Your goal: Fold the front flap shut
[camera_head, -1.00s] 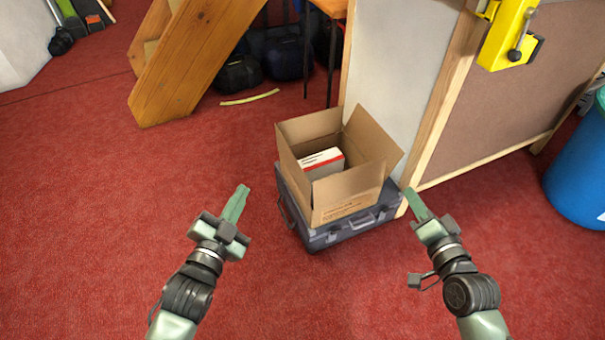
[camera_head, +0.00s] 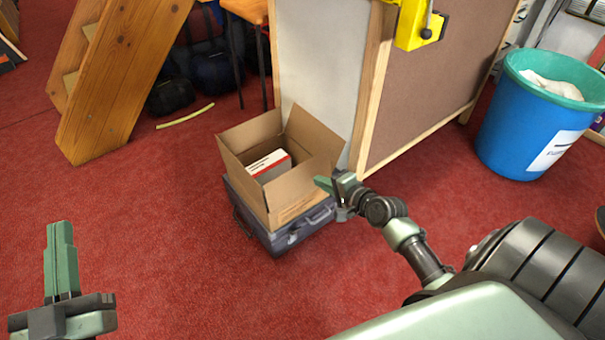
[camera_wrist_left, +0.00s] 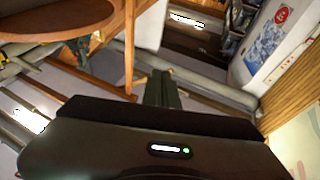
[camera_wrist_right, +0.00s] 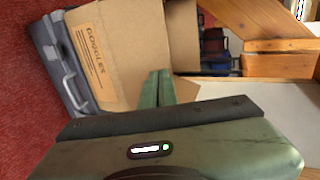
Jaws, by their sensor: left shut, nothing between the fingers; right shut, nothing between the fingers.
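An open cardboard box (camera_head: 282,186) sits on a dark blue-grey case (camera_head: 292,234) on the carpet. A white and red carton (camera_head: 267,166) is inside it. A flap (camera_head: 315,132) on its right side stands up and leans outward. I cannot tell for sure which flap is the front one. The right wrist view shows the box's printed side (camera_wrist_right: 97,55), with the word GOGGLES. My right gripper (camera_head: 323,184) is shut and empty beside the box's right front corner; contact cannot be told. My left gripper (camera_head: 60,230) is shut and empty, well left of the box.
A board with a wooden frame (camera_head: 372,85) stands close behind and right of the box. A blue bin (camera_head: 500,125) is at the right. Wooden steps (camera_head: 115,85) and a yellow strip (camera_head: 185,117) are at the back left. Red carpet is clear in front and left.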

